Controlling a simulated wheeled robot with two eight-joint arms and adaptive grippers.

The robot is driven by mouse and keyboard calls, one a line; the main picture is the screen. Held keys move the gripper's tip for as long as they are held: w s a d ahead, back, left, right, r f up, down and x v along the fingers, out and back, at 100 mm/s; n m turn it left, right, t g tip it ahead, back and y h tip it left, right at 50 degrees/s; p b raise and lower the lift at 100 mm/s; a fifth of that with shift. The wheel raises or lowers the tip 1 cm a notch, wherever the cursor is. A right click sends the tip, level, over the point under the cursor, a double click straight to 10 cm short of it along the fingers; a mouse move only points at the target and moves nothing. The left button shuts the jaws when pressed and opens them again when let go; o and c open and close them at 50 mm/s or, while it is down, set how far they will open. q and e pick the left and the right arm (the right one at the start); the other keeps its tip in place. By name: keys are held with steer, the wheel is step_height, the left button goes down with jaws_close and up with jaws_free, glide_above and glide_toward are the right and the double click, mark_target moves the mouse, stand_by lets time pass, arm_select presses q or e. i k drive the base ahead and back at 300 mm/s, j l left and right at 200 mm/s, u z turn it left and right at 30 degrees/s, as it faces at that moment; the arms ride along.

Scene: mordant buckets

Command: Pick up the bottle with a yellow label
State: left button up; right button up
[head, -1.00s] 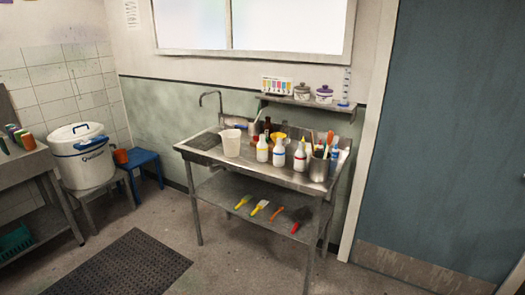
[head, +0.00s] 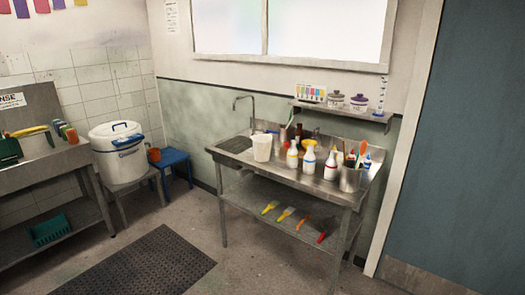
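Several white bottles stand in a row on the steel sink bench (head: 268,165). The leftmost white bottle (head: 292,157) seems to have a yellowish band, but it is too small to be sure. The middle white bottle (head: 309,161) has a bluish band. The right white bottle (head: 330,168) has a reddish band. Darker bottles stand behind them, partly hidden. Neither of my grippers is in view.
A white beaker (head: 262,148) stands left of the bottles, and a steel pot of tools (head: 349,179) stands right. Brushes (head: 286,214) lie on the lower shelf. A dark mat (head: 150,266) covers floor in front. A white urn (head: 118,152) and blue stool (head: 175,162) are left.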

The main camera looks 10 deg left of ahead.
mark_target(293, 153)
steer(key=i+l+z, duration=0.15)
steer(key=i, duration=0.3)
steer(key=i+j+z, duration=0.7)
steer(key=j+z, duration=0.35)
steer(key=j, duration=0.7)
steer(key=j+z, duration=0.35)
steer(key=j, duration=0.75)
